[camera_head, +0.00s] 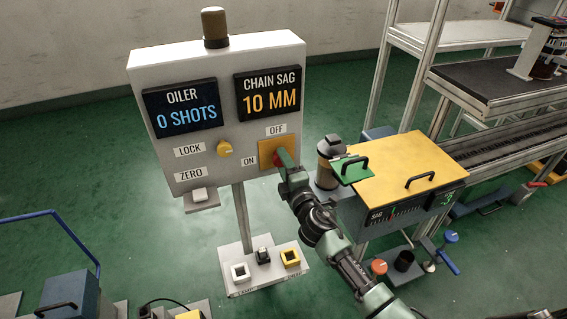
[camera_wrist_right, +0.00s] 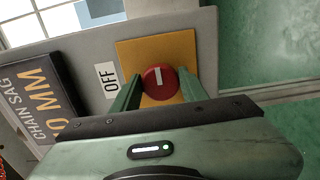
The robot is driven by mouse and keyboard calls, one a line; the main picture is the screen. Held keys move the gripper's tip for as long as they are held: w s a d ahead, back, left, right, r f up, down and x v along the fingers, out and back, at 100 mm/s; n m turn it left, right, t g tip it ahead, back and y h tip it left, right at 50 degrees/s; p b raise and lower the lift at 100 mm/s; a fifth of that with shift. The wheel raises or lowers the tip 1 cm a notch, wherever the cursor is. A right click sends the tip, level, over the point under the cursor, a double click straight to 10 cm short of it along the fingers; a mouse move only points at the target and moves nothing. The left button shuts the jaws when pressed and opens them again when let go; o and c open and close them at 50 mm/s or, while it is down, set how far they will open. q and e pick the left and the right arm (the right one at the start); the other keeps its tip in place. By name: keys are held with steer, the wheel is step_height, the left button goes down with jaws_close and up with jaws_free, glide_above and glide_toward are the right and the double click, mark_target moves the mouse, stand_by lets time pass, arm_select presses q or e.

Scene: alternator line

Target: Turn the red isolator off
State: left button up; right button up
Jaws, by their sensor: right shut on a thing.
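The red isolator knob (camera_wrist_right: 159,82) sits on a yellow plate (camera_wrist_right: 190,48) on the grey control panel. In the head view the plate (camera_head: 264,146) has an OFF label (camera_head: 276,130) above it and an ON label (camera_head: 248,161) at its left. My right gripper (camera_head: 283,161) is at the knob, and its fingers are shut on the knob's two sides in the right wrist view. The knob's white mark runs up and down in the wrist view, crosswise to the direction of the OFF label (camera_wrist_right: 107,82). The ON label is hidden there. My left gripper is not in view.
The panel (camera_head: 215,65) also carries two displays, a yellow LOCK knob (camera_head: 225,149) and a ZERO button (camera_head: 200,194). A yellow-topped machine (camera_head: 400,165) stands close right of my right arm.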

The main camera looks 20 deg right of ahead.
steer(key=shift+f, duration=0.1)
stand_by(0.3)
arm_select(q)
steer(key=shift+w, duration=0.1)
arm_select(e)
steer(key=o, duration=1.3)
steer(key=shift+o, duration=0.2)
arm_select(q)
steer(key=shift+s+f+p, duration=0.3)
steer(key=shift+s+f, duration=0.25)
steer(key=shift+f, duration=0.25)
arm_select(e)
steer(key=s, duration=0.8)
steer(key=shift+d, duration=0.1)
